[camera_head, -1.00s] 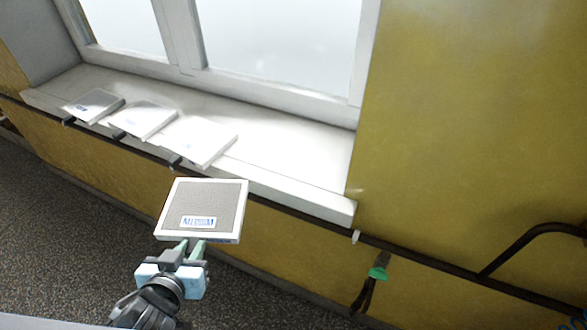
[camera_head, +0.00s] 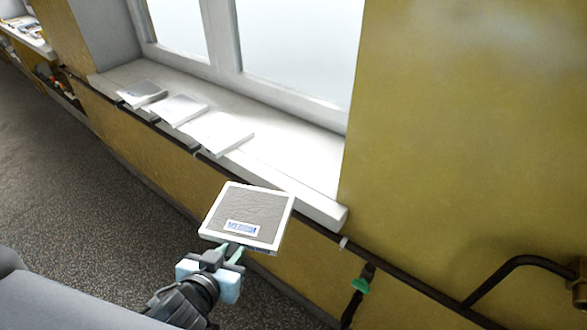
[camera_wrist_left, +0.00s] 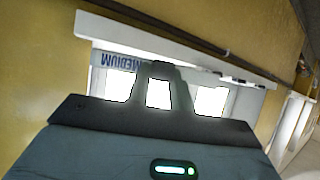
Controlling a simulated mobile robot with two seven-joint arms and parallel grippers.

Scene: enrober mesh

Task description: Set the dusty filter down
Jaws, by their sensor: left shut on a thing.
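My left gripper (camera_head: 231,254) is shut on the near edge of the dusty filter (camera_head: 250,208). The filter is a square panel with a white frame, a grey face and a blue-and-white label near the gripped edge. It is held in the air in front of the window sill, apart from it in the head view. In the left wrist view the filter's white edge (camera_wrist_left: 112,60) shows the word MEDIUM, partly hidden by the gripper. My right gripper is not in view.
Three thin panels lie in a row on the white window sill (camera_head: 312,187): a greyish one (camera_head: 142,92) and two whiter ones (camera_head: 178,109) (camera_head: 217,133). The sill's right end is bare. A dark pipe (camera_head: 408,275) runs along the yellow wall below.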

